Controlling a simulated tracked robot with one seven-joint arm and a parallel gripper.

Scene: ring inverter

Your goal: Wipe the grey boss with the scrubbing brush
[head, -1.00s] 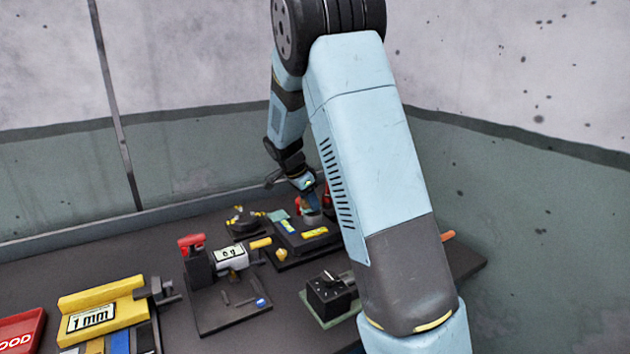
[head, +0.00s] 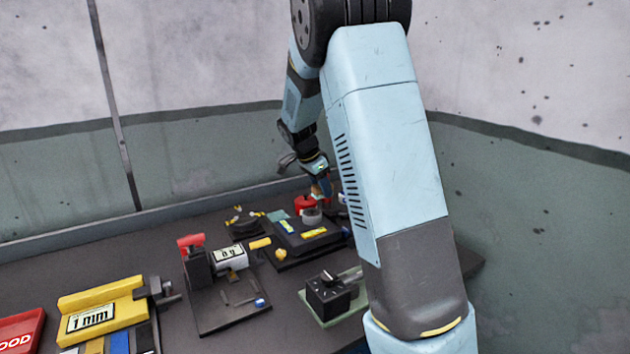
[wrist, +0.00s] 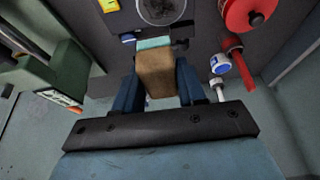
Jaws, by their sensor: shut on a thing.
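The grey boss (head: 312,216) is a short round cylinder on the dark block with yellow labels, toward the back of the bench. In the wrist view a round grey-rimmed top (wrist: 162,10), likely the boss, is cut by the upper edge. My gripper (head: 321,184) is above and slightly right of the boss in the head view. In the wrist view its blue fingers (wrist: 157,85) are shut on the scrubbing brush (wrist: 156,75), a brown block with a teal end. The brush appears apart from the boss. Its far face is hidden.
A red round part (head: 304,202) stands behind the boss; a red disc (wrist: 248,14) shows in the wrist view near a white-and-blue bottle (wrist: 220,63). A black fixture (head: 330,294) and the "0 g" device (head: 229,257) stand in front. Bare bench lies between fixtures.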

